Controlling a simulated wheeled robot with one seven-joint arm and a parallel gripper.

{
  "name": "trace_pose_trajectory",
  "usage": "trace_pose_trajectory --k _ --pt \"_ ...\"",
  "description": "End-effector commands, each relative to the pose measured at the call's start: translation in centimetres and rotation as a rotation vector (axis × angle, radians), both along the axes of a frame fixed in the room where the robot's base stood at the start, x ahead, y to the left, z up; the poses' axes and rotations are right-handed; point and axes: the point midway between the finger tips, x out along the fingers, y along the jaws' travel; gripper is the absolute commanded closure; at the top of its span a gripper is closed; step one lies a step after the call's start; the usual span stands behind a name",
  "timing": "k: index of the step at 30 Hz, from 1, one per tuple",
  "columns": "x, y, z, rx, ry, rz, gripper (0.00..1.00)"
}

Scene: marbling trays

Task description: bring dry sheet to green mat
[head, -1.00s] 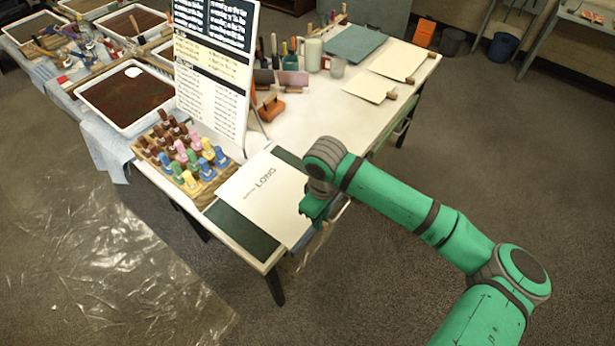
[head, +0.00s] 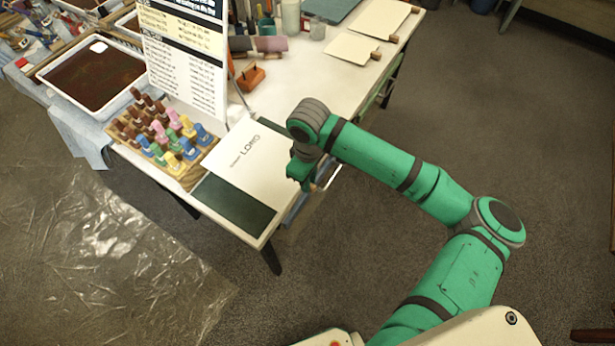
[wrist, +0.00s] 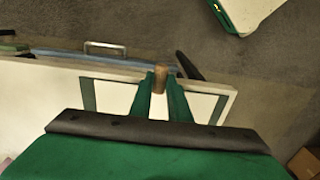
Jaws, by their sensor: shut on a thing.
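A white sheet (head: 243,160) printed "LONG" is over the dark green mat (head: 235,205) at the table's near corner. A broad strip of mat shows on the sheet's near side. In the wrist view the sheet (wrist: 118,96) has mat strips (wrist: 88,95) on both sides. My gripper (head: 299,180) is at the sheet's right edge, by the table's edge. In the wrist view my gripper (wrist: 160,85) is shut on the sheet's brown wooden clip (wrist: 160,76). I cannot tell whether the sheet touches the mat all over.
A wooden rack (head: 190,177) of several coloured bottles stands left of the sheet. A tall printed board (head: 188,75) stands behind it. Two sheets with wooden clips (head: 352,48) lie at the back right. A tray of dark liquid (head: 60,92) is at far left.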

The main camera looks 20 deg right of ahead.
Motion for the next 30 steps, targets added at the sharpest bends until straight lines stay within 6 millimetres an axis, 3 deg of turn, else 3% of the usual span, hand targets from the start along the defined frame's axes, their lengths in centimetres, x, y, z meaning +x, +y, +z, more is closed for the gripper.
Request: trace_pose_trajectory --k 30 --pt "0.0 0.1 -6.1 0.001 0.001 0.002 1.0"
